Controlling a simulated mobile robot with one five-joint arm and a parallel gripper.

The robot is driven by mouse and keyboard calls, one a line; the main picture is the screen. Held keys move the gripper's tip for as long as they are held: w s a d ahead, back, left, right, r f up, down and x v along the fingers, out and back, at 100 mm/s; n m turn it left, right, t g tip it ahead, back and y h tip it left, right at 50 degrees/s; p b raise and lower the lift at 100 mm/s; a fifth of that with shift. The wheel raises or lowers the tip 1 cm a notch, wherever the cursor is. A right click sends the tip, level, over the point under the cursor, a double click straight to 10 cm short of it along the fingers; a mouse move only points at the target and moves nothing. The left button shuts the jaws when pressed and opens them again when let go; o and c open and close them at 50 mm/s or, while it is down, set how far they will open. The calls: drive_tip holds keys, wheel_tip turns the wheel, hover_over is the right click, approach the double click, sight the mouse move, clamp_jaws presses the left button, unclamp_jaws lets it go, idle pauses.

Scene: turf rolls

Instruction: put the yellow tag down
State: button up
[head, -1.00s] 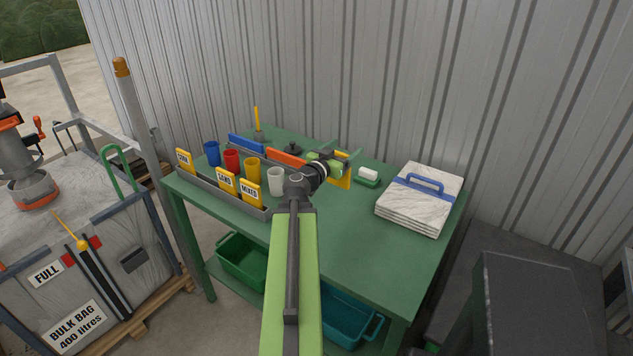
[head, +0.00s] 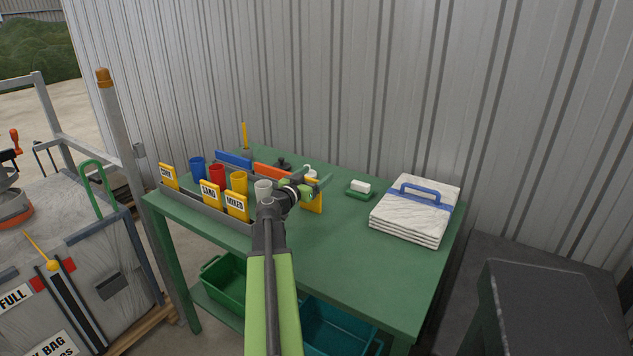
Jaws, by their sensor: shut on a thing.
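The yellow tag (head: 314,202) shows as a plain yellow strip just below and right of my gripper (head: 310,185). My gripper is shut on it, above the green table (head: 330,250). The jaws hide the tag's upper left part, and I read no lettering on it. I cannot tell whether its lower edge touches the tabletop.
Left of my gripper, a grey tray (head: 215,216) holds blue, red, yellow and white cups and lettered yellow tags. Blue (head: 233,160) and orange (head: 272,174) strips stand behind. The table's front middle is clear.

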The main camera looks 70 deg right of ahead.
drive_tip(key=o, duration=1.8)
